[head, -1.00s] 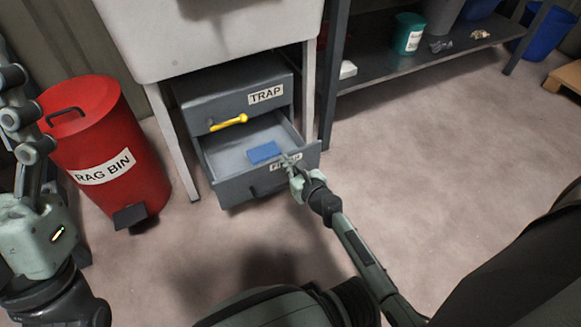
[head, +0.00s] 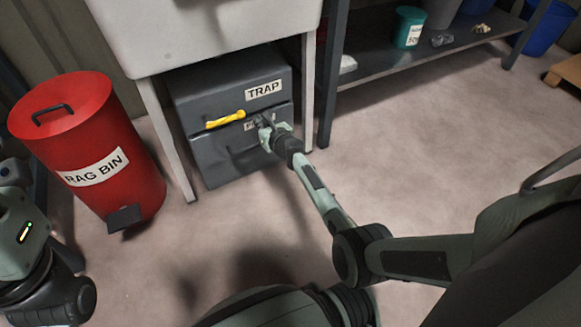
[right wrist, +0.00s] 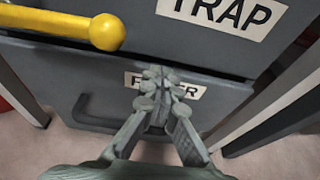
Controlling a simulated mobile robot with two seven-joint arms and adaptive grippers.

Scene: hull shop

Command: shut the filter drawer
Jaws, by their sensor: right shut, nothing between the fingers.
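The filter drawer (head: 222,158) is the lower drawer of a dark grey cabinet under a white basin. Its front sits about flush under the TRAP drawer front, and its inside is hidden. In the right wrist view its front (right wrist: 225,108) shows a partly covered label and a dark handle (right wrist: 95,110). My right gripper (head: 264,122) is shut and empty, with its fingertips at the label, against or very near the front. It also shows in the right wrist view (right wrist: 158,78). My left arm is at the left edge of the head view; its fingers are not in view.
The TRAP drawer (head: 235,92) above has a yellow handle (head: 226,119) close to my right gripper. Basin legs (head: 168,140) flank the cabinet. A red rag bin (head: 95,150) stands to the left. A shelf (head: 400,65) stands at the back right.

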